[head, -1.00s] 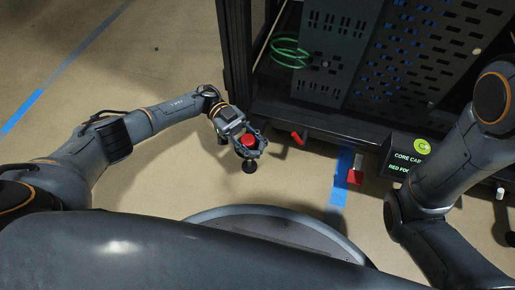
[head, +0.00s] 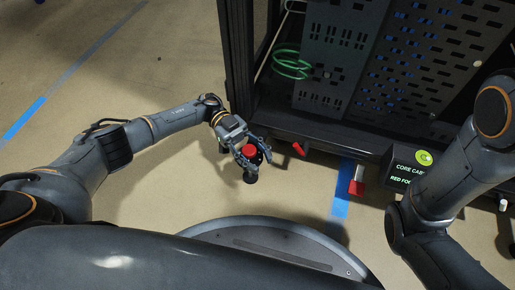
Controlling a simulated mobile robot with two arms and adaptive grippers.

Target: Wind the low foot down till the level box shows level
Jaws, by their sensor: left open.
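A red knob-like foot top (head: 249,152) is at the rack's near left corner, with a round black pad (head: 250,176) below it. My left gripper (head: 252,156) is open, with its fingers around the red top; I cannot tell whether they touch it. The level box (head: 400,168) is a black box at the rack's lower front. It shows a round green dial (head: 424,157) and text reading "CORE CAB" and "RED FOO", partly hidden by my right arm. The dial is too small to read exactly. My right gripper is out of view.
The black rack (head: 238,60) with perforated panels fills the upper right. A coiled green cable (head: 291,66) hangs inside it. A red lever (head: 299,149) and a red-and-white piece (head: 357,182) sit low at its front. Blue tape (head: 340,205) marks the floor, which is clear at left.

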